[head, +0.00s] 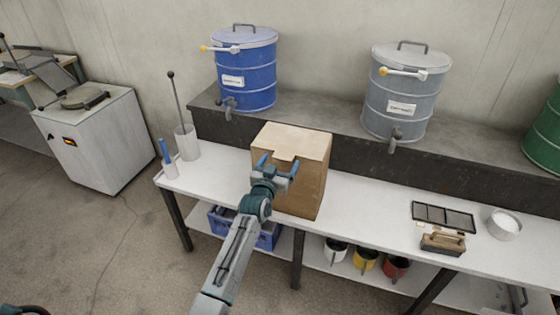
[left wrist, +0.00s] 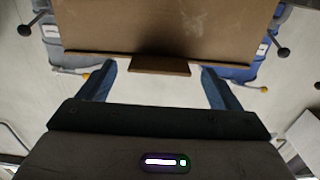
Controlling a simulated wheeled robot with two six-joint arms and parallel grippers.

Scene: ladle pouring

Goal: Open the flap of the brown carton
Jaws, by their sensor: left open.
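The brown carton (head: 312,187) stands upright on the white table, below the raised dark shelf. Its lighter top flap (head: 300,138) lies flat and closed, with a small tab at its front edge. My left gripper (head: 278,165) is open in front of the carton's upper front edge and hides part of the front face. In the left wrist view, the carton (left wrist: 165,25) fills the top middle. The flap's tab (left wrist: 160,66) shows between the two spread fingers (left wrist: 160,80), apart from both. My right gripper is not in view.
A blue drum (head: 246,70) and a grey drum (head: 404,95) with taps stand on the shelf behind. A holder with a rod (head: 187,142) stands left. A dark tray (head: 443,217), a brown block (head: 442,243) and a white bowl (head: 503,224) lie right. Table between is clear.

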